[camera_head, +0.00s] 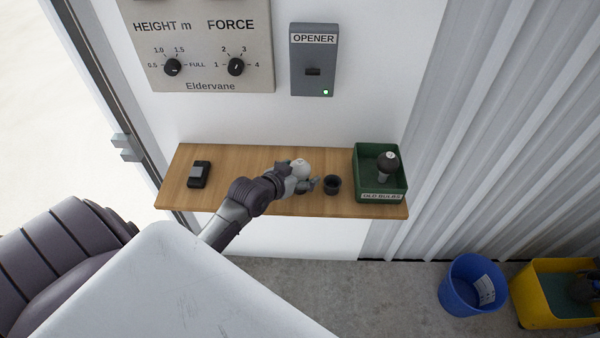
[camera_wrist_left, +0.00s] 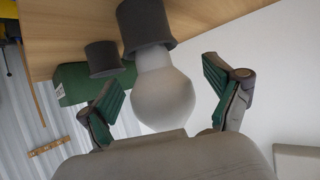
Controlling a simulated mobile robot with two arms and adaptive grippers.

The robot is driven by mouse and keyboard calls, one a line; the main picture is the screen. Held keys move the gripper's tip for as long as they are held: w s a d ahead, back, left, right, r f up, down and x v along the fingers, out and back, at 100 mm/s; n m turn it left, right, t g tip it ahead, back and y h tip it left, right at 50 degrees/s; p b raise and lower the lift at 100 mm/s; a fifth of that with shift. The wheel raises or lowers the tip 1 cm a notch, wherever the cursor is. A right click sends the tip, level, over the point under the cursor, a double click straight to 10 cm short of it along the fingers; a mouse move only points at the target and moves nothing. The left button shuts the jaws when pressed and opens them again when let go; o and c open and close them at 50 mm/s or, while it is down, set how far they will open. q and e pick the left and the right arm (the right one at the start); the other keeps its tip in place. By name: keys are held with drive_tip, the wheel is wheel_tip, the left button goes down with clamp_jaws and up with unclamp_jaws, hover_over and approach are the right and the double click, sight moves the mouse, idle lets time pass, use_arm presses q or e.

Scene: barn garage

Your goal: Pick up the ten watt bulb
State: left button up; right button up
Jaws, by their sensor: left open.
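A white bulb (camera_head: 301,167) stands on the wooden shelf, in the fingers of my left gripper (camera_head: 298,175). In the left wrist view the bulb (camera_wrist_left: 163,98) sits with its neck in a dark grey cup (camera_wrist_left: 146,22). The fingers of my left gripper (camera_wrist_left: 163,78) are spread on either side of the bulb, with gaps showing, so they are open around it. I cannot read a wattage on the bulb. My right gripper is not in view.
An empty dark cup (camera_head: 332,186) stands just right of the gripper. A green bin (camera_head: 383,196) labelled OLD BULBS holds a dark-topped bulb (camera_head: 387,163). A small black device (camera_head: 199,174) lies at the shelf's left. Blue (camera_head: 473,284) and yellow (camera_head: 549,307) containers stand on the floor.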

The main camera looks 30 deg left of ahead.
use_arm(q)
drive_tip(key=shift+s, duration=0.1)
drive_tip(key=shift+c, duration=0.2)
drive_tip(key=c, duration=0.9)
drive_tip(key=shift+r, duration=0.1)
